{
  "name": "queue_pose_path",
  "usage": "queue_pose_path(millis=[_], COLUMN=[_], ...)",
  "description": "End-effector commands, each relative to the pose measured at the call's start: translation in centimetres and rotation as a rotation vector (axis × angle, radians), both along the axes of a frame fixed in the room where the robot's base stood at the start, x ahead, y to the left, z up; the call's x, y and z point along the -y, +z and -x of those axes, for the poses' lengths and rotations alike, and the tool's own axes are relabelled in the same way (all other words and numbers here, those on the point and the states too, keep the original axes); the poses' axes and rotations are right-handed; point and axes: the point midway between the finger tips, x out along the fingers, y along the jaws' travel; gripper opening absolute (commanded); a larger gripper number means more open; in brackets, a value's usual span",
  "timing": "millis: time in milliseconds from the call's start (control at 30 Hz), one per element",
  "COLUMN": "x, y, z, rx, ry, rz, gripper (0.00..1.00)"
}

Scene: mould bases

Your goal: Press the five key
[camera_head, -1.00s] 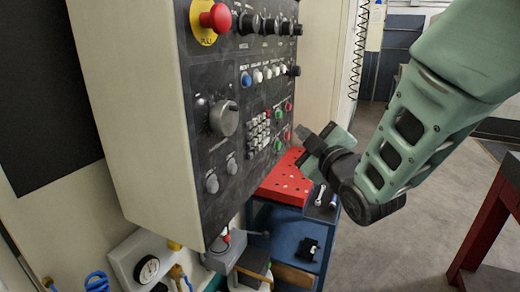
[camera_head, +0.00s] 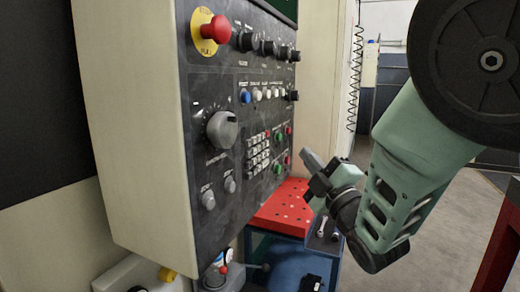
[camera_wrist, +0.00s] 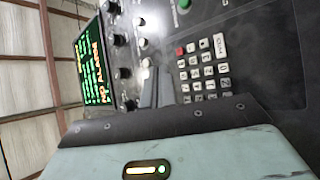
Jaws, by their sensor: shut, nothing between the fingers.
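The keypad (camera_head: 257,153) is a small block of pale keys on the dark control panel, left of my gripper in the head view. In the wrist view the keypad (camera_wrist: 203,73) appears turned sideways, with one red key at its corner and a wide pale key at its edge. The marks are too small to tell surely which key is the five. My gripper (camera_head: 307,158) is shut and empty, with its tips pointing at the panel and apart from it. In the wrist view the gripper fingers (camera_wrist: 158,88) lie beside the keypad and cover part of the panel.
Around the keypad are green and red buttons (camera_head: 278,137), a large grey dial (camera_head: 222,130), a row of black knobs (camera_head: 269,47) and a red emergency stop (camera_head: 215,29). A lit green-text screen (camera_wrist: 92,63) shows in the wrist view. A red perforated tabletop (camera_head: 282,208) stands below.

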Motion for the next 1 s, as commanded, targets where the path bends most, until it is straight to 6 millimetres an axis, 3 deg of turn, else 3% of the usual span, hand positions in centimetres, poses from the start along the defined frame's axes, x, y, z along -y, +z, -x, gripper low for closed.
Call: queue_pose_path(millis=[500, 1000], x=[-6.3, -7.3], y=[-0.1, 0.0], z=[-2.2, -2.6], rx=[0.0, -0.002], ry=[0.003, 0.001], rz=[-0.001, -0.001], gripper=[0.0, 0.0])
